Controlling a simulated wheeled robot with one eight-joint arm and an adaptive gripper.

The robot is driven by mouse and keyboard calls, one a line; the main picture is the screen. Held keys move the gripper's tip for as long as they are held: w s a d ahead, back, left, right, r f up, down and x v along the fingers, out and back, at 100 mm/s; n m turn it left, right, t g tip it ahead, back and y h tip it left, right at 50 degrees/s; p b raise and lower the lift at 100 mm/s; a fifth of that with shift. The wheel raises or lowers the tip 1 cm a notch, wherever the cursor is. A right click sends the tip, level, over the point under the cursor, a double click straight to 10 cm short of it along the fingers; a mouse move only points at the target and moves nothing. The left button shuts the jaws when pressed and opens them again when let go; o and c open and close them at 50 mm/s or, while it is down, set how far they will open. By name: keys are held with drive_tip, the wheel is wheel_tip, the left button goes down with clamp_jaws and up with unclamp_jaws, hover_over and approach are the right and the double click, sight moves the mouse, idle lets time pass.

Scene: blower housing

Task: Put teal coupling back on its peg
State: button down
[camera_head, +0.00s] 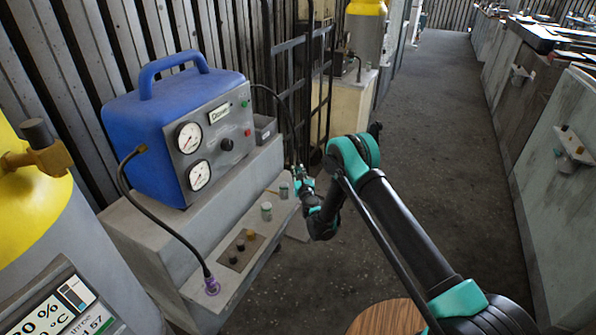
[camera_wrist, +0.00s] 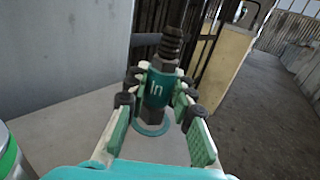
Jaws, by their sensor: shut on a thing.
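The teal coupling (camera_wrist: 157,88), marked "In", has a grey hex part and a black ribbed hose end on top. My gripper (camera_wrist: 158,100) is shut on it from both sides in the wrist view, and the coupling looks about upright. A teal ring (camera_wrist: 152,128) lies on the grey ledge just below it. The peg is hidden, and I cannot tell whether the coupling touches it. In the head view my gripper (camera_head: 303,182) is at the far end of the ledge (camera_head: 232,282), where the coupling is too small to make out clearly.
A blue machine (camera_head: 150,125) with two gauges stands behind the ledge. A purple coupling (camera_head: 211,286) on a black hose sits at the near end. Two small jars (camera_head: 266,211) stand between. A yellow cylinder (camera_head: 30,200) is at left. The floor at right is clear.

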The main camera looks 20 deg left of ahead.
sight(298, 160)
drive_tip(key=shift+f, duration=0.25)
drive_tip(key=c, duration=1.2)
unclamp_jaws()
drive_tip(key=shift+r, duration=0.1)
wheel_tip(298, 160, up, 10)
drive_tip(key=shift+f, duration=0.1)
